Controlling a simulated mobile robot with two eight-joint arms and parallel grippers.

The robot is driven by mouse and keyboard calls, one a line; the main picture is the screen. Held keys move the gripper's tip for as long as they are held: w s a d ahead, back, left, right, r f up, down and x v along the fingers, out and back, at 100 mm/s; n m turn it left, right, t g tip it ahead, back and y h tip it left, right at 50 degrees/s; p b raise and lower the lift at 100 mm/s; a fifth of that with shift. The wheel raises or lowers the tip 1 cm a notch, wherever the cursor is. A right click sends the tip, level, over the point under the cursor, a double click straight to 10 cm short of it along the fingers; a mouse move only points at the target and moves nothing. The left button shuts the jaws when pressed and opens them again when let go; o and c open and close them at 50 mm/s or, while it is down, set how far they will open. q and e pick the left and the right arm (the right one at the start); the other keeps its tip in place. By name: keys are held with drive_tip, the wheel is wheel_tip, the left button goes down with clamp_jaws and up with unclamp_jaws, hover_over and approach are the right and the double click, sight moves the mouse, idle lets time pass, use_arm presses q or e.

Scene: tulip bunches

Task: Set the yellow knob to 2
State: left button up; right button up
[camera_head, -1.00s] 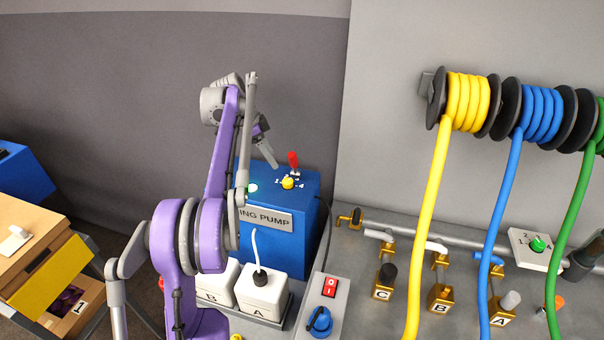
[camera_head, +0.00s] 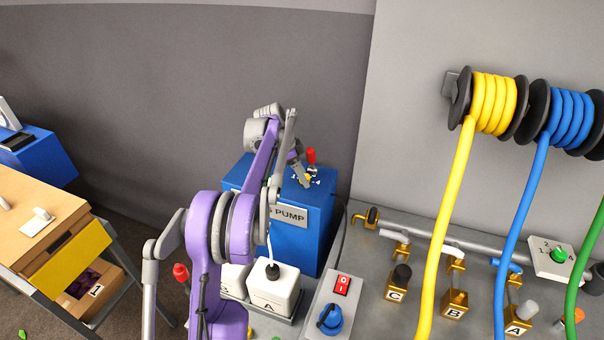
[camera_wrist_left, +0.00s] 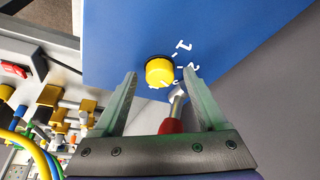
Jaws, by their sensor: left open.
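The yellow knob (camera_head: 308,178) sits on top of the blue pump box (camera_head: 292,248), partly hidden by my left gripper in the head view. In the left wrist view the yellow knob (camera_wrist_left: 159,71) shows whole, with a white 1 and 2 marked beside it on the blue face. I cannot tell which number it points to. My left gripper (camera_head: 301,174) is over the knob. In the left wrist view its two fingers (camera_wrist_left: 161,80) are open, one on each side of the knob, with gaps visible. My right gripper is not in view.
A red-handled lever (camera_head: 311,156) stands close behind the knob; it also shows between the fingers (camera_wrist_left: 172,125). White containers (camera_head: 272,288) and a red switch (camera_head: 342,285) are in front of the pump. Hose reels (camera_head: 493,103) hang at right. A wooden cabinet (camera_head: 40,215) stands left.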

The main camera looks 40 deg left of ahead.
use_arm(q)
clamp_jaws()
drive_tip(key=shift+n, duration=0.3)
drive_tip(key=n, duration=0.1)
drive_tip(key=n+t+y, duration=0.1)
drive_tip(key=n, duration=0.1)
drive_tip(key=shift+s+d+n+b, duration=0.1)
drive_tip(key=shift+d+n+b, duration=0.1)
drive_tip(key=shift+n+b, duration=0.1)
drive_tip(key=shift+d+n+y, duration=0.1)
drive_tip(key=shift+n+y, duration=0.8)
drive_tip(key=shift+n, duration=1.1)
unclamp_jaws()
